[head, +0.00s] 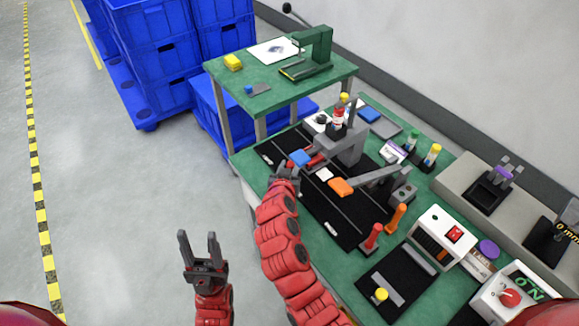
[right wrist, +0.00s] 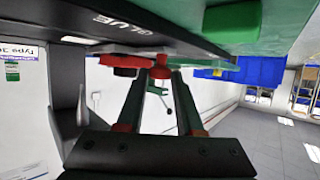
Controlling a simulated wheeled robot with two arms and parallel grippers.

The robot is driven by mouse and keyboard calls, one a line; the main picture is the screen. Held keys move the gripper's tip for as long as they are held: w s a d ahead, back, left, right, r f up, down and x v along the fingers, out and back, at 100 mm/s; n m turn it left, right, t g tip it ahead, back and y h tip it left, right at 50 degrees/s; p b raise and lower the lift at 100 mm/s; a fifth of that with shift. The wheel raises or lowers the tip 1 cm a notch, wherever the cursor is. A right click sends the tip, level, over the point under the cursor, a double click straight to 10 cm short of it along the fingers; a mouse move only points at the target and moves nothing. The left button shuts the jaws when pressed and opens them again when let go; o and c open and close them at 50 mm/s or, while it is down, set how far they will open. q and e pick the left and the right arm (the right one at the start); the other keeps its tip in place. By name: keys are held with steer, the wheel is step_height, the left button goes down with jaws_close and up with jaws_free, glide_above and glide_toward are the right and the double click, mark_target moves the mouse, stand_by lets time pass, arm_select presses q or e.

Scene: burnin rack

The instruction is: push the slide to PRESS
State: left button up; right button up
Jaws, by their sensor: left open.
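A black panel (head: 332,208) with grooves lies on the green bench. In the head view a blue block (head: 300,158), a white block (head: 324,174) and an orange block (head: 341,187) stand on or over it. I cannot tell which of these is the slide, and no PRESS label is readable. My right gripper (head: 287,170) is at the panel's left side, close to the blue block. In the right wrist view its fingers stand apart, with a small red piece (right wrist: 160,68) at their tips; whether they grip it is unclear. My left gripper (head: 200,250) is open and empty over the floor.
A grey fixture (head: 347,145) rises behind the panel. Red (head: 373,238) and orange (head: 396,217) upright handles stand at its right end. A raised green shelf (head: 265,103) is at the back left, with blue crates (head: 165,60) beyond. Floor to the left is clear.

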jaws_close()
stand_by(1.1)
